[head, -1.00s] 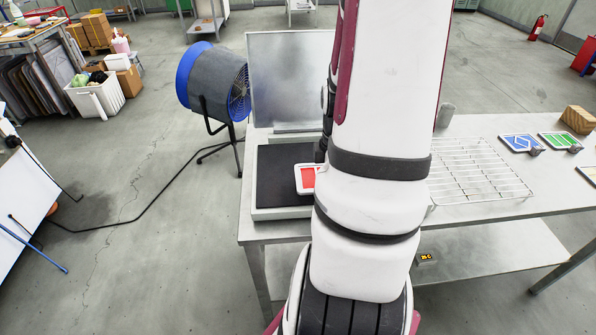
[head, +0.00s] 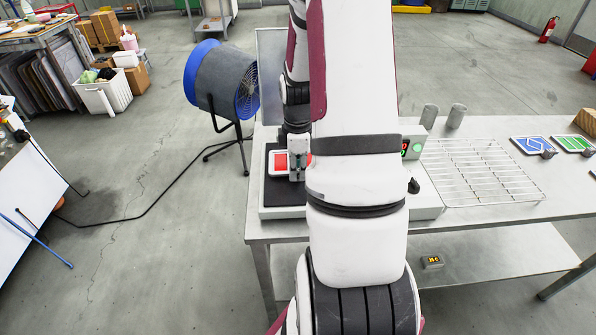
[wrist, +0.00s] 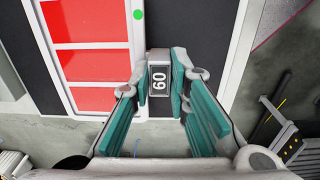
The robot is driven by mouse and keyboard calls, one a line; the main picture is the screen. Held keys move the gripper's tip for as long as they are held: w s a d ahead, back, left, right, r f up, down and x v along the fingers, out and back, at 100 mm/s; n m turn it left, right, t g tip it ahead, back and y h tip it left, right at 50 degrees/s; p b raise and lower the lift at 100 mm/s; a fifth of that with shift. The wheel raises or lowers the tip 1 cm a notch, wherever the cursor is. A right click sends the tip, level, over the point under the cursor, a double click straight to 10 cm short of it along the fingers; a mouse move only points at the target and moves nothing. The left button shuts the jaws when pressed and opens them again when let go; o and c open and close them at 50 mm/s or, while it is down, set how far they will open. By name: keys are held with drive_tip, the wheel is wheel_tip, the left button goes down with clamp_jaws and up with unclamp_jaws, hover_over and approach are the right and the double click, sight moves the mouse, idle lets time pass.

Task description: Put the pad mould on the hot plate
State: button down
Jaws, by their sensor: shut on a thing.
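The pad mould (head: 278,163) is a white frame with red panels, and in the wrist view (wrist: 88,72) it shows a green dot on its border. In the head view my gripper (head: 299,158) is at the mould's right side. The hot plate (head: 283,193) has a black top and pale rim; the mould is over its left part. I cannot tell whether they touch. My arm hides much of the plate.
A control panel (head: 412,148) with a red display and green light is behind my arm. A wire rack (head: 480,172) is to its right, with blue (head: 533,146) and green (head: 575,144) moulds beyond. Two grey cylinders (head: 456,115) stand behind. A blue fan (head: 220,80) stands left.

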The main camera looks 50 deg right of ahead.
drive_tip(key=shift+f, duration=0.5)
drive_tip(key=c, duration=1.5)
unclamp_jaws()
drive_tip(key=shift+c, duration=0.2)
